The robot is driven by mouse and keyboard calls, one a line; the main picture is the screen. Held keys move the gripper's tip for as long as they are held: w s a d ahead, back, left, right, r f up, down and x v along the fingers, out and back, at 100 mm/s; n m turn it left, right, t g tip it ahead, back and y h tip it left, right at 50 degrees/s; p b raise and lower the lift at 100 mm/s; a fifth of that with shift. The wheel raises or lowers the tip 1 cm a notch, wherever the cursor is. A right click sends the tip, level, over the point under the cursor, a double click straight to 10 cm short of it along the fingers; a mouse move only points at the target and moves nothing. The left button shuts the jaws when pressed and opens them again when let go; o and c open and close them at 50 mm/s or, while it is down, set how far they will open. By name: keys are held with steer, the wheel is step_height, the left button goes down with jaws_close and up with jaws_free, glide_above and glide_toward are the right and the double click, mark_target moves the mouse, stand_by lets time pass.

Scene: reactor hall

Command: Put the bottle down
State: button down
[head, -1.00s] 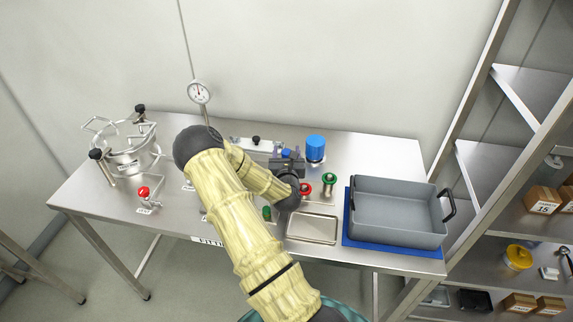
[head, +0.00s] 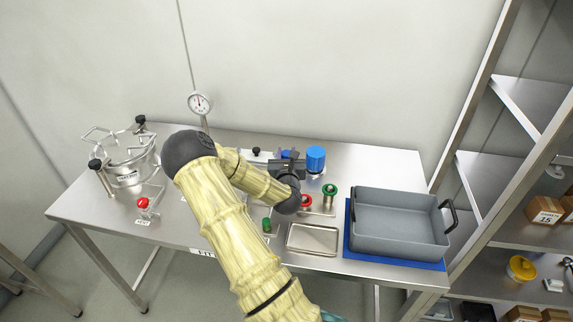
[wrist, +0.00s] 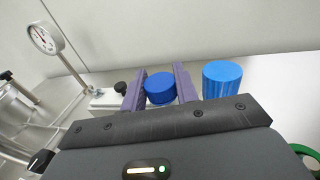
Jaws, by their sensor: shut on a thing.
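The bottle shows as a round blue cap (wrist: 159,88) between the two purple fingers of my gripper (wrist: 160,90) in the wrist view. The fingers are shut on it. The bottle's body is hidden below the cap and behind my gripper's housing. In the head view my gripper (head: 288,165) is over the back middle of the steel table (head: 375,163), and my arm covers part of the scene. I cannot tell whether the bottle's base touches the table.
A larger blue-capped container (head: 316,159) stands just right of my gripper. Red and green-topped fittings (head: 329,195), a shallow metal tray (head: 312,238) and a grey bin (head: 400,222) on a blue mat are nearer the front. A pressure vessel (head: 128,165) and gauge (head: 199,103) stand left.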

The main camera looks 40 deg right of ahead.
step_height(320, 180, up, 6)
steer(key=shift+f, duration=0.1)
stand_by(0.9)
